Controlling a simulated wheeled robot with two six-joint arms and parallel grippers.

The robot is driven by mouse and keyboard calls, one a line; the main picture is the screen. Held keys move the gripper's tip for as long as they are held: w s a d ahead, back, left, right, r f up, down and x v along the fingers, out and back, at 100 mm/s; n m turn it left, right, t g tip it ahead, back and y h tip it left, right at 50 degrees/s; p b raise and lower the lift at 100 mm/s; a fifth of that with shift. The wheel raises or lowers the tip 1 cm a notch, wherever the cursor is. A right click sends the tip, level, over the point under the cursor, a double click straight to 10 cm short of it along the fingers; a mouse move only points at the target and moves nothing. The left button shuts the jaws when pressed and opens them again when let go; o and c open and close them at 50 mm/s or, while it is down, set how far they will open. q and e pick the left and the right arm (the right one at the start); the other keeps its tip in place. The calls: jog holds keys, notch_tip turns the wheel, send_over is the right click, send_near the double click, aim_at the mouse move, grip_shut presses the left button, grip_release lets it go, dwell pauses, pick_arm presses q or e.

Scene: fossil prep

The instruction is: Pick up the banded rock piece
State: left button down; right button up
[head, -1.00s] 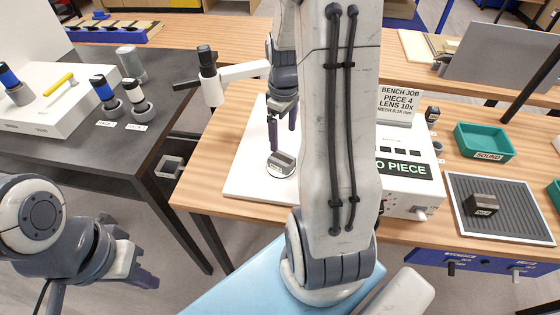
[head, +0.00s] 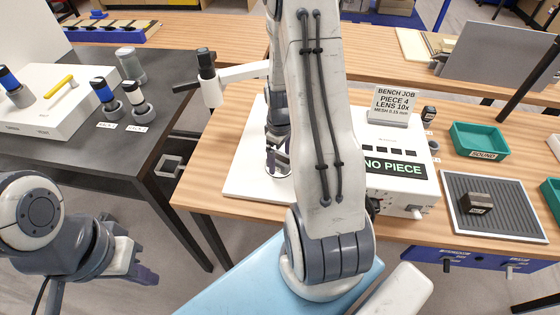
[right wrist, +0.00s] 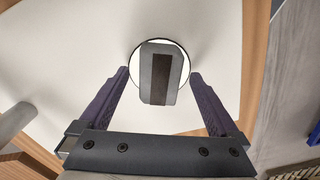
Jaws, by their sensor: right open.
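The banded rock piece (right wrist: 148,76), a grey block with a darker band along its middle, lies on a round white spot with a dark rim in the right wrist view. My right gripper (right wrist: 160,73) is open, with one purple finger on each side of the piece's near part and visible gaps. In the head view my right gripper (head: 278,160) is low over the white board (head: 244,178), largely covering the piece. My left gripper (head: 146,276) hangs at the lower left, away from the tables; its jaw opening is unclear.
A white box with a "NO PIECE" display (head: 395,166) stands right of my right arm. A ribbed grey mat (head: 510,190) holds a dark labelled block (head: 478,204). A white jointed arm (head: 240,72) reaches over the board's back.

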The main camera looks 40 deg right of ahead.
jog(key=shift+c, duration=0.3)
grip_shut()
jog(key=shift+r, duration=0.15)
